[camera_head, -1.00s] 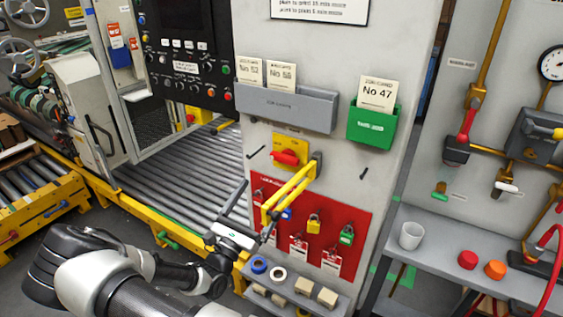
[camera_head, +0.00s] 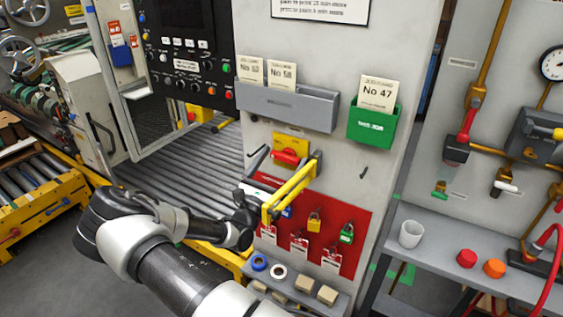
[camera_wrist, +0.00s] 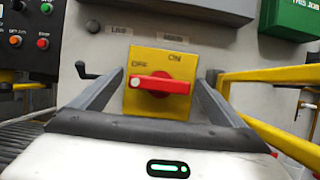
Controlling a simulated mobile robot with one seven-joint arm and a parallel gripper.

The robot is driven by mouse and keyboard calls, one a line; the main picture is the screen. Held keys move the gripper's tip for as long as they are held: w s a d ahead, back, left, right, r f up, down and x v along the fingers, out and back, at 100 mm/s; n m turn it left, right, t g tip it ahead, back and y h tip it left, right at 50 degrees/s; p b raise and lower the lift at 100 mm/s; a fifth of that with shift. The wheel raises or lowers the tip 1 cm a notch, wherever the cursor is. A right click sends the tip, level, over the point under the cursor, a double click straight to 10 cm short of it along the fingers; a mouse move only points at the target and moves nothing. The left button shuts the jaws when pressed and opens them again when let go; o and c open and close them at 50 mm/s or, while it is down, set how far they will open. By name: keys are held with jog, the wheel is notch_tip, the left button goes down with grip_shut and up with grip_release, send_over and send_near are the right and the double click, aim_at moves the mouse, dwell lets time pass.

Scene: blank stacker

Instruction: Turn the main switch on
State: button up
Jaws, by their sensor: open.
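The main switch is a red handle (camera_wrist: 160,85) on a yellow plate (camera_wrist: 175,62) marked OFF at left and ON at right. The handle lies about level, its white-dotted end to the left, below OFF. The head view shows the red handle (camera_head: 288,157) on the grey cabinet's front. My gripper (camera_head: 272,168) is just below and left of the switch in the head view, partly hidden by a yellow bar. In the wrist view its open fingers (camera_wrist: 164,76) flank the plate, with nothing between them. I cannot tell whether they touch the handle.
A yellow bar (camera_head: 290,189) sticks out from the cabinet close to my gripper's right. A black hook (camera_wrist: 85,71) is left of the switch. Below are a red board (camera_head: 331,244) with padlocks and a small shelf (camera_head: 335,303). A green card holder (camera_head: 371,127) hangs up right.

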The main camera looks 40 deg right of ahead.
jog(key=c, duration=1)
jog(key=shift+c, duration=0.2)
jog(key=shift+m, duration=0.3)
jog(key=m+g, duration=0.2)
jog(key=m, duration=0.1)
jog(key=m+g, duration=0.1)
jog(key=m, duration=0.2)
jog(key=shift+g+h+b, duration=0.4)
jog(key=m+g, duration=0.1)
jog(key=m, duration=0.2)
jog(key=m+g+b, duration=0.1)
jog(key=m+g, duration=0.1)
jog(key=m, duration=0.1)
jog(key=shift+m, duration=0.3)
jog(key=m+y+b, duration=0.1)
jog(key=m, duration=0.1)
jog(key=m+g+b, duration=0.1)
jog(key=m, duration=0.2)
jog(key=shift+g+y, duration=0.3)
jog(key=shift+y, duration=0.1)
jog(key=shift+r+m+y+b, duration=0.1)
jog(key=shift+m+y+b, duration=0.85)
jog(key=shift+m, duration=1.05)
jog(key=o, duration=1)
jog(key=shift+r, duration=0.1)
